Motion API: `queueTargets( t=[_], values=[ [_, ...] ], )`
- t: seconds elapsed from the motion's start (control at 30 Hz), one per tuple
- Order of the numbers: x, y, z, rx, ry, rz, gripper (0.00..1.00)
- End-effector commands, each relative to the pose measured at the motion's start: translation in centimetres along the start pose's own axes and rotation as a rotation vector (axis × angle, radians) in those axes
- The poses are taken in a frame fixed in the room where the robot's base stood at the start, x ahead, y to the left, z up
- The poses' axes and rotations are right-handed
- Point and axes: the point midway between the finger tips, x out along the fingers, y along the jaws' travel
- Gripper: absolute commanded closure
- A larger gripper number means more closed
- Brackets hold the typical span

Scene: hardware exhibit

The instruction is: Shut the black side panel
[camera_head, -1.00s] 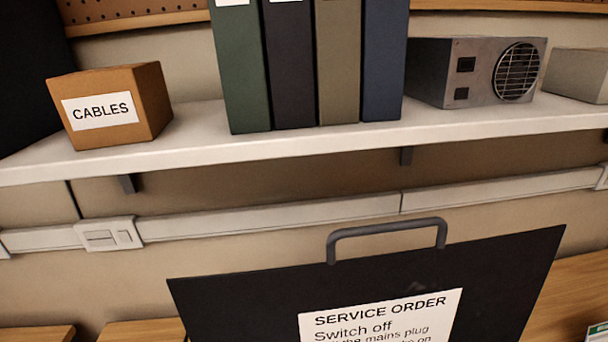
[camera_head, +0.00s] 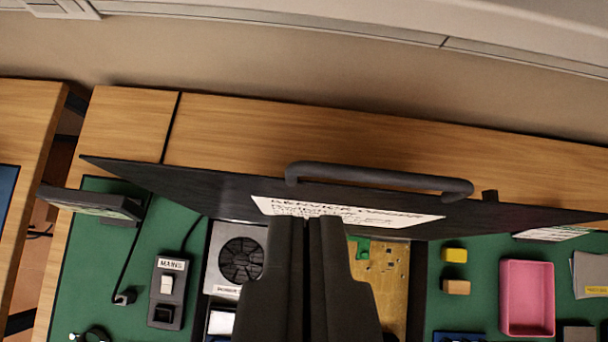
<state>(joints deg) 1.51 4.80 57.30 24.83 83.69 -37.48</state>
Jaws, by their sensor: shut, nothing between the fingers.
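The black side panel (camera_head: 200,190) stands up from the far side of an open case and is seen steeply from above, so its face looks like a thin dark band. A grey bar handle (camera_head: 380,178) runs along its far, upper edge. A white service order sheet (camera_head: 340,214) is on its face. My gripper (camera_head: 308,225) is shut and empty, in front of the panel and over the case. Its tips overlap the sheet in the picture; I cannot tell whether they touch. The case interior shows a fan (camera_head: 241,260) and a gold circuit board (camera_head: 385,275), partly hidden by my fingers.
A green mat (camera_head: 120,270) covers the wooden bench (camera_head: 350,130). Left of the case is a mains switch box (camera_head: 168,290) with cables. At right are a pink tray (camera_head: 527,298), a yellow block (camera_head: 454,255) and an orange block (camera_head: 456,287). A wall stands behind.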

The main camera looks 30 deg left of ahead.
Motion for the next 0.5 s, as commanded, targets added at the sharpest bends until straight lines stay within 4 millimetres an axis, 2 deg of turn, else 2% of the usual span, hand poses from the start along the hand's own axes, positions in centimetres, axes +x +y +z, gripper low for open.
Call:
queueTargets(
  t=[0.3,0.5],
  values=[
    [5.2,-0.1,0.0,0.000,-0.001,-0.001,1.00],
    [7.7,0.0,0.0,0.001,-0.001,0.000,1.00]
  ],
)
